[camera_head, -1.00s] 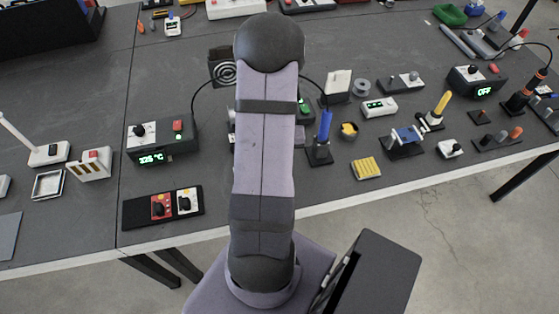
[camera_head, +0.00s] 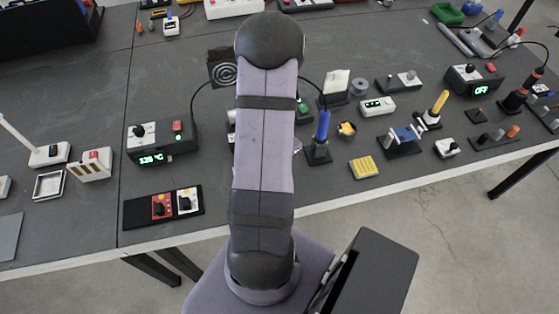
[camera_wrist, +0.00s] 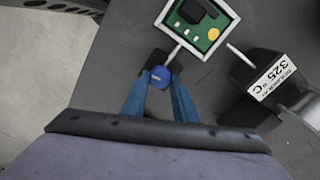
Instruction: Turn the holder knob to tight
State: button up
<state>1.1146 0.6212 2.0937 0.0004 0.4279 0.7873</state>
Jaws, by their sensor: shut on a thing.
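In the wrist view, a round blue knob (camera_wrist: 160,76) sits on a dark block at one end of the board holder. A white frame (camera_wrist: 176,46) beyond it holds a green circuit board (camera_wrist: 192,26) with a yellow round part. My gripper (camera_wrist: 160,82) has its two blue fingers closed on the knob, one on each side.
A sign reading 325 °C (camera_wrist: 273,82) stands close right of the holder in the wrist view.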

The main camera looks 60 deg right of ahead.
jog(key=shift+m, duration=1.1)
jog(key=o, duration=1)
jog(key=shift+o, duration=0.2)
jog(key=shift+r+b, duration=0.6)
jog(key=shift+r, duration=3.1)
